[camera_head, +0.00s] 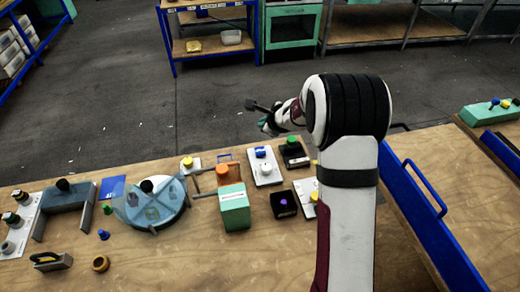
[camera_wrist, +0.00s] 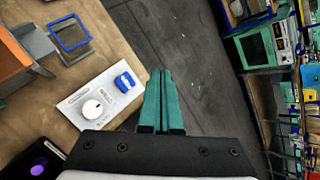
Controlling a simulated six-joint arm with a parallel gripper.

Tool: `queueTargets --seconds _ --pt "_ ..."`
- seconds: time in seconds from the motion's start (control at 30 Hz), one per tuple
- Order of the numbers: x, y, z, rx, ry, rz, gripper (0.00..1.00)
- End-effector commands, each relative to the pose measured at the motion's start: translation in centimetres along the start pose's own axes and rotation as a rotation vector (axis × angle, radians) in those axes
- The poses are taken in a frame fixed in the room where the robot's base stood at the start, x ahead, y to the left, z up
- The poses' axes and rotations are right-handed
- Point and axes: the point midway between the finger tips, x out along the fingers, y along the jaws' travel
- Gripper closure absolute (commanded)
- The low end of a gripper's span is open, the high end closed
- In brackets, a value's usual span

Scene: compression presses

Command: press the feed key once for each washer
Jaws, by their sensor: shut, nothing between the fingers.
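My gripper (camera_head: 267,124) is raised beyond the far edge of the bench. In the wrist view its teal fingers (camera_wrist: 161,90) are together and empty. A white panel (camera_head: 265,178) with a blue key (camera_head: 260,152) and a white round knob (camera_head: 266,169) lies on the bench. In the wrist view this panel (camera_wrist: 79,98) is left of the fingers, with the blue key (camera_wrist: 125,81) nearest them and the knob (camera_wrist: 92,109) below it. The fingers appear apart from the key. Panel lettering is too small to read. I cannot make out any washers for certain.
A teal-and-white box (camera_head: 235,212) and a black block with a purple button (camera_head: 283,204) stand near the panel. A round clear-topped turntable (camera_head: 152,203) is further left. Green (camera_head: 291,141) and yellow (camera_head: 188,162) buttons are nearby. A bronze ring (camera_head: 101,263) lies front left.

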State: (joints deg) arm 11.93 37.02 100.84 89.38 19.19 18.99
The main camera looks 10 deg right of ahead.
Motion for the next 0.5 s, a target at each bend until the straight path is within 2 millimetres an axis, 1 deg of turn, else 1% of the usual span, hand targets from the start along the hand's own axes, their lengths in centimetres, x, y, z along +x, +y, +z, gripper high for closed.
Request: queueTargets --seconds 0.17,0.5 --pt "0.9 0.8 -0.7 0.001 0.001 0.004 1.0" --pt "4.4 3.3 -3.2 0.001 0.002 0.004 1.0"
